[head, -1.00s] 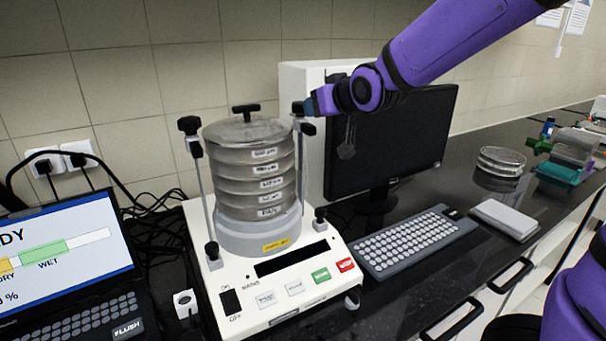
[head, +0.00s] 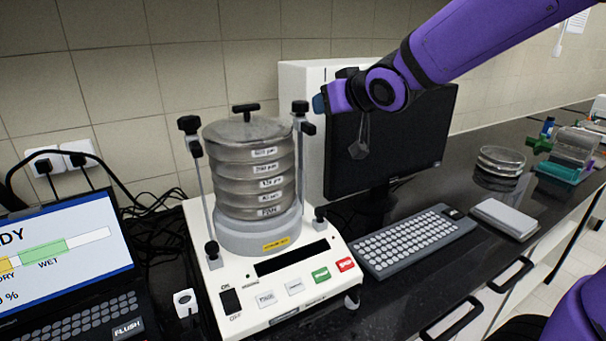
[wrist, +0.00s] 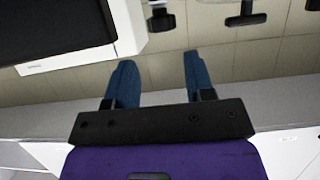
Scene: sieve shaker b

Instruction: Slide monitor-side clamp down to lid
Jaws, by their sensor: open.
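The sieve shaker (head: 235,300) carries a stack of grey sieves (head: 256,185) under a round lid (head: 240,131) with a black T-shaped handle (head: 245,109). The monitor-side clamp (head: 308,128) is a black piece near the top of the right rod, just below a black top knob (head: 300,107). My gripper (head: 320,104) is just right of that knob, with a small gap. In the wrist view, its blue fingers (wrist: 161,85) are apart with nothing between them. The clamp top (wrist: 161,20) and lid handle (wrist: 245,18) show beyond the fingers at the upper edge.
The other clamp (head: 196,148) is on the left rod. A monitor (head: 385,150) stands close behind and below my arm, beside a white cabinet (head: 300,80). A keyboard (head: 415,240), a laptop (head: 70,250) and glass dishes (head: 501,158) are on the dark counter.

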